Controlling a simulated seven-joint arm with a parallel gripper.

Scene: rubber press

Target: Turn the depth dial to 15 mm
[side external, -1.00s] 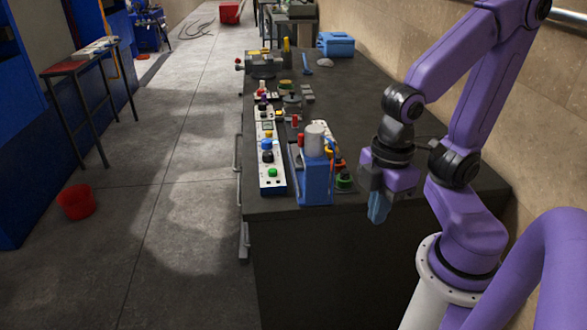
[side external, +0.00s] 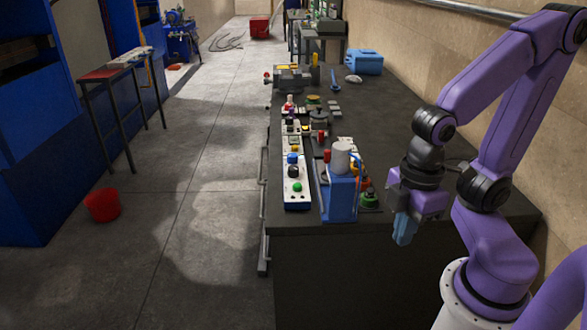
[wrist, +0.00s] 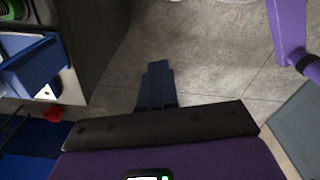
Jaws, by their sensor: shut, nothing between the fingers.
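My gripper (side external: 402,238) is shut and empty. It points down at the near edge of the dark bench, to the right of a green knob (side external: 369,197) on a dark base. In the wrist view its blue-grey fingers (wrist: 157,70) are together above bare floor. A white control panel (side external: 296,178) with several coloured knobs and buttons runs along the bench's left side. I cannot tell which knob is the depth dial, and no scale or 15 mm mark is readable. My gripper touches none of the knobs.
A blue block (side external: 340,202) with a pale cylinder (side external: 341,158) stands between the panel and my gripper. A blue case (side external: 363,62) sits at the bench's far right. The dark benchtop (side external: 385,110) has free room in its right middle.

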